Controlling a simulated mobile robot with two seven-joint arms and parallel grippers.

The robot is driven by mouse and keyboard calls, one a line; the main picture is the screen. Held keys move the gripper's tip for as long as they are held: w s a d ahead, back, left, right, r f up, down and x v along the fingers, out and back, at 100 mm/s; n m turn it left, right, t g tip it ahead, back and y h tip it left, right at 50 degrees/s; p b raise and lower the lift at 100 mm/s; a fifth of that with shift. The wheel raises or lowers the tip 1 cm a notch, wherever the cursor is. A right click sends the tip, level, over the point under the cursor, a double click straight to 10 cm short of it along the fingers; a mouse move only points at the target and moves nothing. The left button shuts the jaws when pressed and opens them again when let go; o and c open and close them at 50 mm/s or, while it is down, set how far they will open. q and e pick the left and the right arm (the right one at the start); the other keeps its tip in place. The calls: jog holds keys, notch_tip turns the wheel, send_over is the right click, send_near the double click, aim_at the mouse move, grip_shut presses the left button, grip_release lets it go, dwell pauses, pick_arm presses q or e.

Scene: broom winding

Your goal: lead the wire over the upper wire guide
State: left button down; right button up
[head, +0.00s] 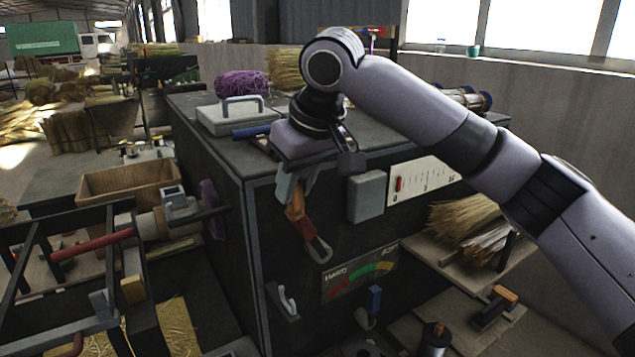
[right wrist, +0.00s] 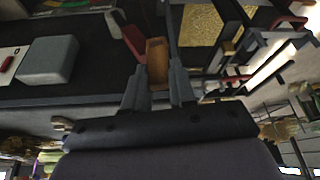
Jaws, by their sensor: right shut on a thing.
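My right gripper (head: 296,195) reaches down in front of the dark cabinet's front. It is shut on an orange-brown wooden handle (head: 297,222), which has a grey metal loop (head: 319,249) at its lower end. In the right wrist view the wooden handle (right wrist: 157,58) sits between the fingers (right wrist: 157,92), with a red part beside it. A pale hook-shaped guide (head: 287,300) is on the cabinet front, below and left of the loop and apart from it. I cannot tell whether this is the upper wire guide. I cannot make out the wire. My left gripper is not in view.
The dark cabinet (head: 230,206) carries a grey box (head: 365,196), a coloured gauge (head: 360,274) and a blue-topped fitting (head: 374,300). A purple bundle (head: 241,84) lies on top. A wooden bin (head: 128,184) and a dark frame with a red bar (head: 92,245) stand left.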

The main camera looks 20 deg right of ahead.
jog(key=a, duration=0.8)
jog(key=shift+w+a, duration=0.25)
jog(key=shift+w, duration=0.15)
jog(key=shift+d+f+b, duration=0.2)
jog(key=shift+f+b, duration=3)
jog(key=shift+f, duration=8.25)
